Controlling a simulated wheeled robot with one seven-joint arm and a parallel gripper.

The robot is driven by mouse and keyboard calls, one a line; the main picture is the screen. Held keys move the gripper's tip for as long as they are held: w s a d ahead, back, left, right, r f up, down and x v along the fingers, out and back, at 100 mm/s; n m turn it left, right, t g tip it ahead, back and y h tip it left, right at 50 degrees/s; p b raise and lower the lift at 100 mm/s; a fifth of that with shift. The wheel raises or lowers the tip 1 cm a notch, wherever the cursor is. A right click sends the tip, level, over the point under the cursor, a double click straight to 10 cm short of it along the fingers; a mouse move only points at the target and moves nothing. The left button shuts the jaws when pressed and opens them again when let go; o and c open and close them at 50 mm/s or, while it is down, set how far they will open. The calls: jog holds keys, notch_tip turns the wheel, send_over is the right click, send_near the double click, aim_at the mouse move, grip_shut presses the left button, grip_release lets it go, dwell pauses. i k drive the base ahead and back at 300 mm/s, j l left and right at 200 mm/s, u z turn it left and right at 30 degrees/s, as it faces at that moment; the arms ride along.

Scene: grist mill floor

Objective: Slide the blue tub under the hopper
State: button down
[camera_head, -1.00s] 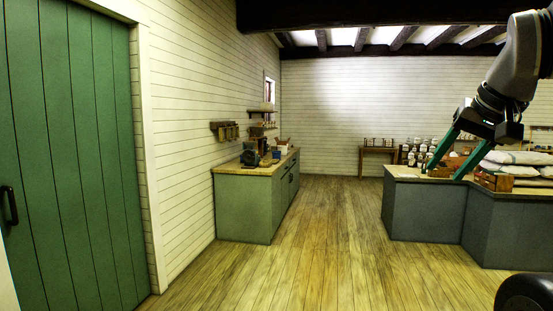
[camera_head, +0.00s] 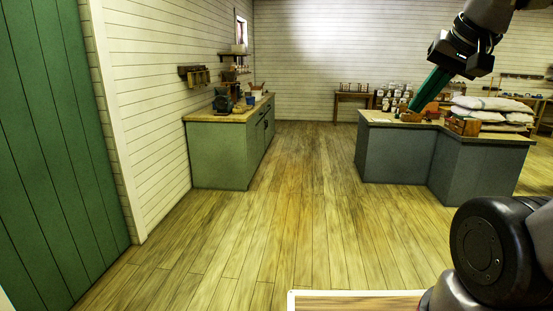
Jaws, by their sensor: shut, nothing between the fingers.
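My gripper (camera_head: 415,106) hangs at the upper right, pointing down and left. Its green fingers are together, with nothing seen between them. A small blue thing (camera_head: 250,101), which may be the blue tub, is on the green cabinet's top (camera_head: 214,117) at the left, far from my gripper. A dark machine (camera_head: 222,104) stands to its left on the same top; I cannot tell whether it is the hopper. Both are too small to make out well.
A grey-blue counter (camera_head: 400,155) at the right bears a wooden crate (camera_head: 463,126), jars and white sacks (camera_head: 490,104). A green door (camera_head: 50,150) is at the left. A pale-edged wooden surface (camera_head: 350,302) shows at the bottom. The plank floor (camera_head: 300,190) between cabinet and counter is clear.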

aim_at(250, 101)
jog(key=i+z, duration=0.15)
jog(key=i, duration=5.85)
jog(key=i+j+u, duration=0.1)
jog(key=i+u, duration=0.2)
jog(key=i, duration=0.25)
jog(key=i+u, duration=0.25)
jog(key=i, duration=0.25)
jog(key=i+l+u, duration=0.15)
jog(key=i+u, duration=0.15)
jog(key=i, duration=0.2)
jog(key=i+l+u, duration=0.25)
jog(key=i, duration=0.3)
jog(key=i+l+u, duration=0.2)
jog(key=i+u, duration=0.15)
jog(key=i+l+u, duration=0.35)
jog(key=i, duration=0.2)
